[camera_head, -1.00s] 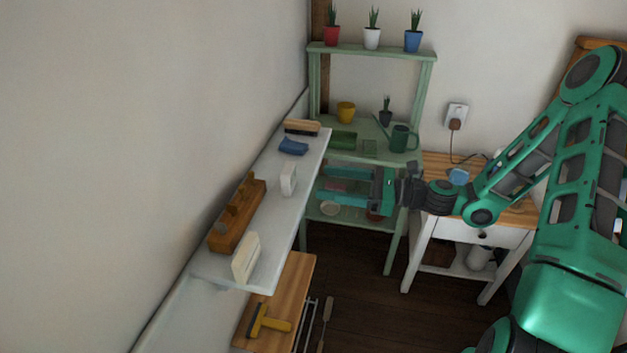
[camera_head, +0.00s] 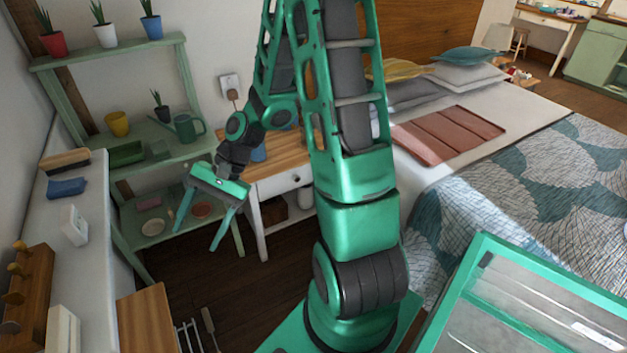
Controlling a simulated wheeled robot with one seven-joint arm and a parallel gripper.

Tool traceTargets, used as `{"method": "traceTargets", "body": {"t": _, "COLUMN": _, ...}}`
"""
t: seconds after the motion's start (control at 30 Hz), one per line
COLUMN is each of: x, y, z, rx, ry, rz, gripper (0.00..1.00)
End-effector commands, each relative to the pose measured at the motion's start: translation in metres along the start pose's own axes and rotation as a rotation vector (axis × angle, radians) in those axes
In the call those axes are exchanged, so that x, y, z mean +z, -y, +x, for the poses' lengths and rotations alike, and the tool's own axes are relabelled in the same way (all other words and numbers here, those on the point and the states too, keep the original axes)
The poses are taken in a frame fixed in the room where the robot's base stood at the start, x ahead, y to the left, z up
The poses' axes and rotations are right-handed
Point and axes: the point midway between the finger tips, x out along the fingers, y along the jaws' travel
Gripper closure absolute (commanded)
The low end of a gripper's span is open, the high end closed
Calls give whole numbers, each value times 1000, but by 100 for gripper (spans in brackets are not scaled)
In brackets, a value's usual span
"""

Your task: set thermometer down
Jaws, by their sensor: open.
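A small white upright device (camera_head: 74,225), which looks like the thermometer, stands on the pale wall shelf (camera_head: 92,262) at the left. It is apart from my gripper. My gripper (camera_head: 197,238) is open and points down, with nothing visible between its fingers. It hangs right of the wall shelf, in front of the green plant stand (camera_head: 188,85). A cream block-like item (camera_head: 62,330) stands nearer on the same shelf, cut by the frame's bottom edge.
A wooden peg rack (camera_head: 27,292), a blue cloth (camera_head: 66,188) and a brush (camera_head: 64,161) share the wall shelf. A white nightstand (camera_head: 280,185) stands behind my arm. The bed (camera_head: 500,190) fills the right. Dark floor (camera_head: 215,285) lies open below my gripper.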

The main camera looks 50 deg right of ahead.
Motion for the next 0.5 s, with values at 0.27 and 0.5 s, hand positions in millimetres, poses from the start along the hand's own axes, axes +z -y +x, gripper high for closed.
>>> {"method": "traceTargets", "body": {"t": 0.27, "x": -17, "y": -62, "z": -80, "rx": 255, "ry": -256, "rz": -236, "gripper": 35}}
{"method": "traceTargets", "body": {"t": 0.5, "x": -5, "y": -113, "z": -159, "rx": 426, "ry": -393, "rz": -349, "gripper": 35}}
